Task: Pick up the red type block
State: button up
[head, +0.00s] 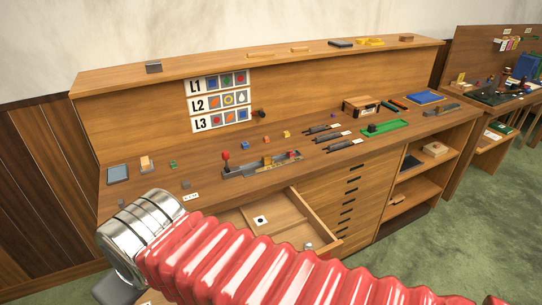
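No block that I can surely call the red type block stands out in the head view. A small orange-red block (267,139) lies on the desk between a blue block (245,145) and a yellow block (286,134). A small reddish piece (291,154) sits at the right end of the grey casting device (262,165), too small to tell what it is. That device also has a red-knobbed lever (226,156). My arm's red sleeve and metal cuff cross the lower foreground, well in front of these blocks. My gripper's fingers are not visible.
An open drawer (325,238) juts out below the desk, partly behind my arm. A green tray (384,130) and several dark tools lie to the right. A sign board (219,102) with rows L1 to L3 hangs behind. A green block (173,164) lies left.

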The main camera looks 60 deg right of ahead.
aim_at(290, 154)
jog(key=u, duration=1.4)
jog(key=k, duration=1.9)
jog(key=z, duration=1.4)
